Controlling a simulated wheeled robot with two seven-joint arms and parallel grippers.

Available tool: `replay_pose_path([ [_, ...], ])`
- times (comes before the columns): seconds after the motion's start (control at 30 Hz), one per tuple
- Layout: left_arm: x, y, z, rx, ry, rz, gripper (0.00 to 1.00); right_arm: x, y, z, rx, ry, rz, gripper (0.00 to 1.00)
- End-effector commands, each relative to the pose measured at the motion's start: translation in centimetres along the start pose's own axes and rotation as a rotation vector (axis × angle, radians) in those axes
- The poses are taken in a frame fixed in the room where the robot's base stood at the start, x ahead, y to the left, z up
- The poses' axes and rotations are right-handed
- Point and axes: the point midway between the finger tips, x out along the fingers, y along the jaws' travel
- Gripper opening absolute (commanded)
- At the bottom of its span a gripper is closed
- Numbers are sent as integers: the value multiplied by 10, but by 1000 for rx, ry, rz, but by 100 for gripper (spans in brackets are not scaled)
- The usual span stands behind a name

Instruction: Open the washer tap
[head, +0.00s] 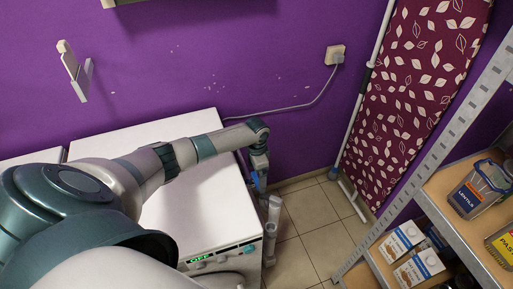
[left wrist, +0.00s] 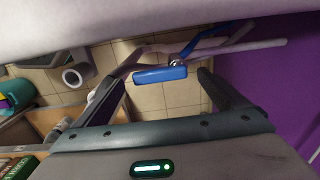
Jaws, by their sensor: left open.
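The washer tap's blue lever handle (left wrist: 160,75) shows in the left wrist view, with a metal stem and a pale pipe behind it. It lies between the tips of my left gripper (left wrist: 170,80), with visible gaps on both sides. The fingers are open and not closed on it. I cannot tell how deep the handle sits between them. In the head view my left gripper (head: 259,164) points down past the right edge of the white washer (head: 205,205), with a bit of blue (head: 257,181) near it. My right gripper is not in view.
The washer's side runs close along the top of the left wrist view. A purple wall (head: 190,60) with a socket (head: 335,54) and cable stands behind. A patterned ironing board (head: 415,90) leans at the right, near a stocked shelf (head: 440,190). Tiled floor (head: 305,212) is open between.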

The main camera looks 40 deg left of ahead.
Motion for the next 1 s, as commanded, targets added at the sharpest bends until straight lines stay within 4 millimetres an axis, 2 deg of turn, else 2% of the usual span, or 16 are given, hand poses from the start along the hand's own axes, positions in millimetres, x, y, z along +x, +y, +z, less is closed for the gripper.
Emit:
replay_pose_path([
  [0.7,-131,0,0,2,3,-2,95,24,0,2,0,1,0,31],
  [0.83,-146,0,0,2,2,-1,95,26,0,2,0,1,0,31],
  [1.0,-153,0,0,1,1,-1,95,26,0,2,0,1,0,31],
])
